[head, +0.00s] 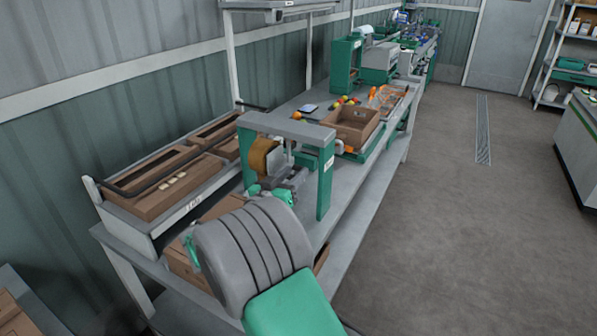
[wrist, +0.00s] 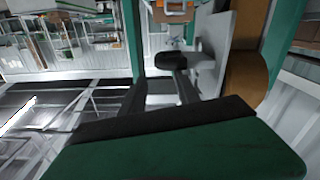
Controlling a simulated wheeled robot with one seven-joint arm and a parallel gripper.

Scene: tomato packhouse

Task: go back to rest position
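My arm, grey and green, reaches from the bottom of the head view toward the taping machine. My gripper (head: 283,186) is partly hidden behind the arm, near the machine's opening. In the wrist view my gripper (wrist: 170,75) shows as dark parts above a broad green and black body. The roll also shows at the right of the wrist view (wrist: 246,80).
An open cardboard box (head: 350,138) stands on the bench beyond the machine, near several tomatoes (head: 340,101). A grey-edged rack (head: 150,233) holds flat brown cartons at left. The floor (head: 455,215) to the right is clear. A corrugated wall runs behind the bench.

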